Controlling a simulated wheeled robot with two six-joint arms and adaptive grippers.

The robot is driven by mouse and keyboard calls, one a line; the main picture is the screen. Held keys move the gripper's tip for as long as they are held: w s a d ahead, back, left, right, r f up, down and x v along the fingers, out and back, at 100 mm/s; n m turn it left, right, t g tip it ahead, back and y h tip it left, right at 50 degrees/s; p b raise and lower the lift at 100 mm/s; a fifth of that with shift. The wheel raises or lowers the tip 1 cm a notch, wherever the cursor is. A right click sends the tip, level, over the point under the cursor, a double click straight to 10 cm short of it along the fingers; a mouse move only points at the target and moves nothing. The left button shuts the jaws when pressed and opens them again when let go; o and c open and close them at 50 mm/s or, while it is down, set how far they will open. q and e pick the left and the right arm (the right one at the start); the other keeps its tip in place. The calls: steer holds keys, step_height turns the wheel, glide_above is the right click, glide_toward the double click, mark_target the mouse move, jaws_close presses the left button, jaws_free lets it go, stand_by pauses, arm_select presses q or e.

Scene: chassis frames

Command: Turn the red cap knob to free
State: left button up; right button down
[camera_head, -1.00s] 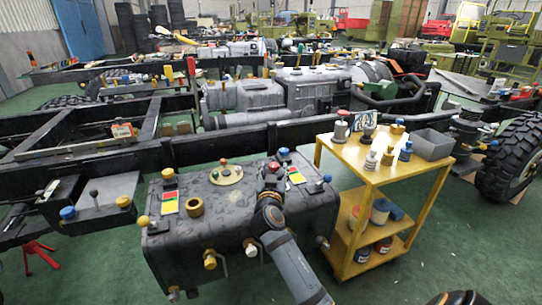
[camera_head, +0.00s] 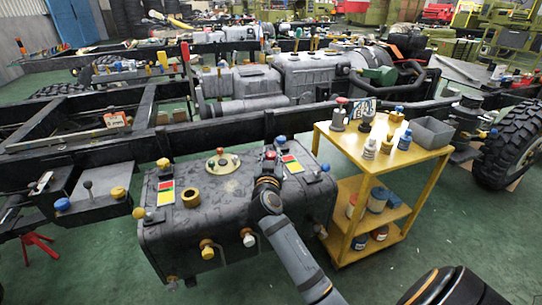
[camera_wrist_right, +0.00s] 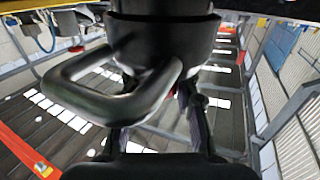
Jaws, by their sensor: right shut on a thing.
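The black box-shaped tank (camera_head: 225,225) carries several knobs and labels on its top. My right gripper (camera_head: 268,170) is at the top right of the tank, and a small red cap knob (camera_head: 270,155) shows at its tips. It is shut on this knob, mostly hidden by the gripper in the head view. In the right wrist view the gripper fingers (camera_wrist_right: 158,135) reach toward a dark round body, with a little red between them. A bent grey metal loop (camera_wrist_right: 110,90) crosses in front. The knob's turn angle cannot be made out. My left gripper is not in view.
Another red knob sits on a round plate (camera_head: 222,162) left of the gripper. A blue knob (camera_head: 281,140) and a red-yellow-green label (camera_head: 292,164) are close by. A yellow cart (camera_head: 345,150) with bottles and a grey bin (camera_head: 432,132) stands right.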

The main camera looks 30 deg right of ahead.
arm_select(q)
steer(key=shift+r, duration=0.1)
arm_select(e)
steer(key=shift+r, duration=0.1)
steer(key=shift+n+t+y+p, duration=0.4)
steer(key=shift+n+y, duration=0.2)
steer(key=shift+r+n+t+y, duration=0.1)
steer(key=shift+n+t+y, duration=0.2)
steer(key=shift+y, duration=0.1)
steer(key=shift+n+t+y+p, duration=0.5)
steer(key=shift+n+y+p, duration=0.25)
steer(key=shift+y, duration=0.35)
steer(key=n+t+y, duration=0.1)
steer(key=n+y, duration=0.1)
steer(key=y, duration=0.1)
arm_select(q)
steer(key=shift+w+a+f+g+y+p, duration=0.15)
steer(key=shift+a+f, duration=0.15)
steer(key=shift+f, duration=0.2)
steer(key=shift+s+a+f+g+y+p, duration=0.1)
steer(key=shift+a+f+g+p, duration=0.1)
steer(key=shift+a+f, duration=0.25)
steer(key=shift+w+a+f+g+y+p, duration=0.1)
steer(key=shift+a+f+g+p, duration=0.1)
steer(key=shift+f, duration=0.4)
arm_select(e)
steer(key=shift+n+y, duration=1.15)
steer(key=shift+y, duration=0.75)
steer(key=c, duration=1)
jaws_free()
